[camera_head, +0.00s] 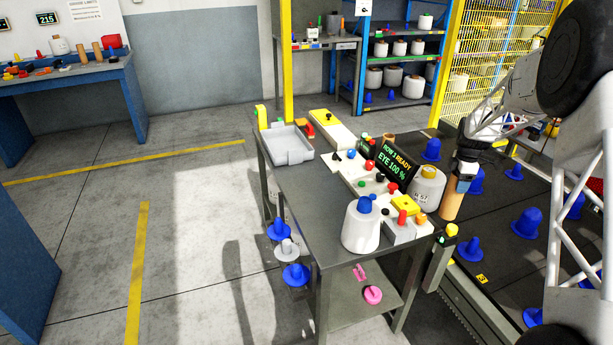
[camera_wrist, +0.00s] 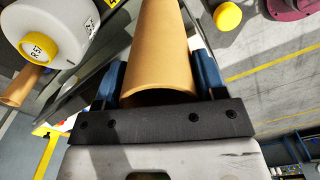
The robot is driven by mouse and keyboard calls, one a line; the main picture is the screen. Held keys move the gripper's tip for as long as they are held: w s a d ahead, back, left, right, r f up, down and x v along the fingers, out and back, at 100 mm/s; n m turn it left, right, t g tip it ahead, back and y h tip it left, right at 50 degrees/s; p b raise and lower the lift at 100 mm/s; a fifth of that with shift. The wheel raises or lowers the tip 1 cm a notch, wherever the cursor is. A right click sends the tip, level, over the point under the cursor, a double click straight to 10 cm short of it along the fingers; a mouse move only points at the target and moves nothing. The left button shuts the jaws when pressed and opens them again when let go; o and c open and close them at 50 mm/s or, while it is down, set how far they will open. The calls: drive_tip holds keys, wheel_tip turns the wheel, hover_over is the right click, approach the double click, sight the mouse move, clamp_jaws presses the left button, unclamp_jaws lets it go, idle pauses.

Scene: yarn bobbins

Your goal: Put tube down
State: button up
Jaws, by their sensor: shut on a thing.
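The tan cardboard tube (camera_head: 451,204) is near the right edge of the grey bench (camera_head: 310,205), beside a labelled white bobbin (camera_head: 427,190). It stands nearly upright, leaning a little. My gripper (camera_head: 465,182) is shut on its upper end. In the wrist view the tube (camera_wrist: 158,45) runs away from my gripper (camera_wrist: 161,78), between the two blue fingers, with its near rim at the palm. I cannot tell whether the tube's lower end touches anything.
A white bobbin with a blue top (camera_head: 362,226) stands at the bench's front. Buttons and a display (camera_head: 391,163) crowd the right side. A grey tray (camera_head: 287,145) sits at the back left. The bench's left middle is clear. Blue cones (camera_head: 526,223) stand on the dark surface right.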

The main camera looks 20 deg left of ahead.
drive_tip(key=s+a, duration=0.4)
drive_tip(key=a, duration=0.8)
drive_tip(key=s+a+r, duration=0.1)
drive_tip(key=s+a, duration=0.3)
drive_tip(key=a, duration=0.9)
drive_tip(key=s+a, duration=0.4)
drive_tip(key=a, duration=0.9)
drive_tip(key=shift+s+a+r+n, duration=0.2)
drive_tip(key=shift+s+r+n, duration=0.15)
drive_tip(key=shift+n, duration=0.05)
drive_tip(key=w+a+f, duration=0.1)
drive_tip(key=w+a, duration=0.7)
drive_tip(key=w, duration=0.6)
drive_tip(key=shift+f, duration=0.3)
drive_tip(key=shift+s+f, duration=0.1)
drive_tip(key=shift+f, duration=1.7)
